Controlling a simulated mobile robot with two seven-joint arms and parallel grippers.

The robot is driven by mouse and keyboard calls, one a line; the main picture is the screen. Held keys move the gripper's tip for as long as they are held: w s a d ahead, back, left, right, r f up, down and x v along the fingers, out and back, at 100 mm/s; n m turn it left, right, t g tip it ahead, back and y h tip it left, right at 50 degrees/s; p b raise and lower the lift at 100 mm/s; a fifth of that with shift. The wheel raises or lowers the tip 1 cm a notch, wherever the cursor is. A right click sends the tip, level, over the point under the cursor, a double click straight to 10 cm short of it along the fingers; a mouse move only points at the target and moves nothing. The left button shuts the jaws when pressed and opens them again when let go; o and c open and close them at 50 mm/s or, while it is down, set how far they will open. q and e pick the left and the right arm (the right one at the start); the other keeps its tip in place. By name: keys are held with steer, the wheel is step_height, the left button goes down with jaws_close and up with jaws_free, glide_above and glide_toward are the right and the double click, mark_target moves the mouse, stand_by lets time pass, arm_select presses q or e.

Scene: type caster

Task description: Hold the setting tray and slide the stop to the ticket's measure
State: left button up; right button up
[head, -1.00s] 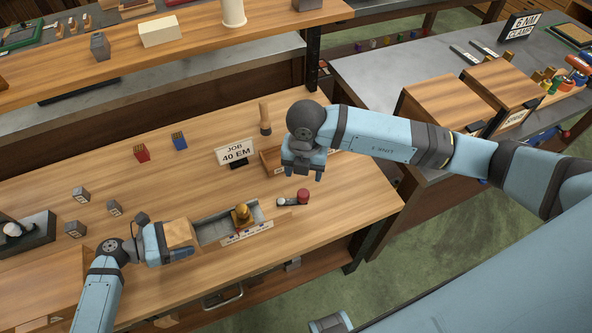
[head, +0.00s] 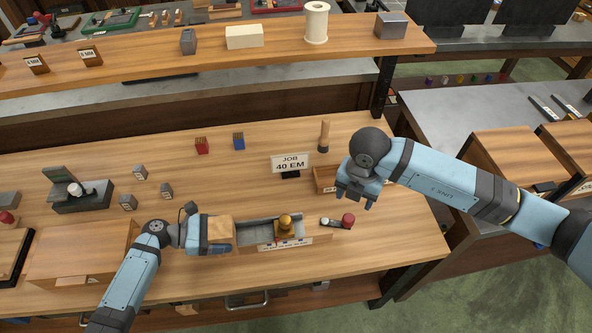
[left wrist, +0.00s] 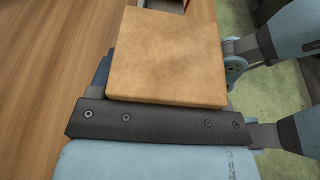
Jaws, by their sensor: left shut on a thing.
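The setting tray (head: 254,225) is a long grey metal trough on the bench with a wooden block at its left end and a marked scale along its front. My left gripper (head: 222,232) is shut on that wooden end block (head: 218,228), which also fills the left wrist view (left wrist: 165,55). The brass stop (head: 285,226) sits in the tray's right part; its exact scale reading is too small to tell. The ticket (head: 290,163) stands behind the tray and reads "JOB 40 EM". My right gripper (head: 356,201) hangs above the bench right of the tray, apart from the stop; its fingers look apart and empty.
A small lever piece with a red knob (head: 347,220) lies right of the tray. A wooden box (head: 324,180) and an upright wooden handle (head: 324,136) are behind it. Several grey blocks (head: 166,190) stand at left. Red (head: 201,146) and blue (head: 239,141) pieces lie behind.

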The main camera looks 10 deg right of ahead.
stand_by(0.6)
steer(key=m+g+y, duration=0.1)
steer(key=m+y, duration=0.3)
steer(key=m, duration=0.4)
glide_toward(286, 219)
steer(key=x, duration=1)
steer(key=shift+a+f, duration=0.1)
steer(key=shift+f, duration=0.15)
